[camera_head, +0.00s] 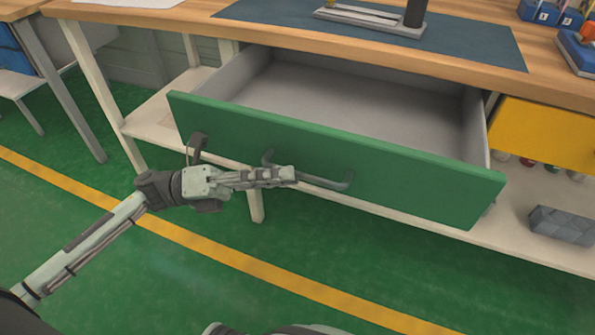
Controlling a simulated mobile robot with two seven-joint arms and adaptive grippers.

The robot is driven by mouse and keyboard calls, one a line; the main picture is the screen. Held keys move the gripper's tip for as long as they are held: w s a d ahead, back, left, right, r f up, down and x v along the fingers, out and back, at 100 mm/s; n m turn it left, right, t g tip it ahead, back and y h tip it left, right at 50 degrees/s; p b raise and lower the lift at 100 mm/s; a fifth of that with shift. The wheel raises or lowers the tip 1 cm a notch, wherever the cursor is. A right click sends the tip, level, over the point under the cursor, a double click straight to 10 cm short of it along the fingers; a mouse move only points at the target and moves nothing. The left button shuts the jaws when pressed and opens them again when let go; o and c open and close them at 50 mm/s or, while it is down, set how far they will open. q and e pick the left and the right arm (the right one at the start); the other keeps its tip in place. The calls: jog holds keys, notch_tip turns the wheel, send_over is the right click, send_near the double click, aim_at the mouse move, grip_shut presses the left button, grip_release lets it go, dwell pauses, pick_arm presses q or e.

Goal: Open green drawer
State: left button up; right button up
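The green drawer (400,175) sits under the wooden workbench and is pulled far out, so its grey inside (350,100) shows and looks empty. Its dark bar handle (325,181) is on the green front. My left gripper (290,174) is at the left part of this handle, with its fingers lying close together over the bar. I cannot tell whether the fingers grip the bar or only touch it. My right gripper is not in view.
A yellow drawer (545,133) is shut at the right. The workbench (480,80) carries a dark blue mat (460,45) and blue bins (548,14). A grey block (562,225) lies on the lower shelf. The green floor in front is free.

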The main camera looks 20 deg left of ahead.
pick_arm(q)
jog(key=v, duration=0.8)
jog(key=shift+a, duration=0.2)
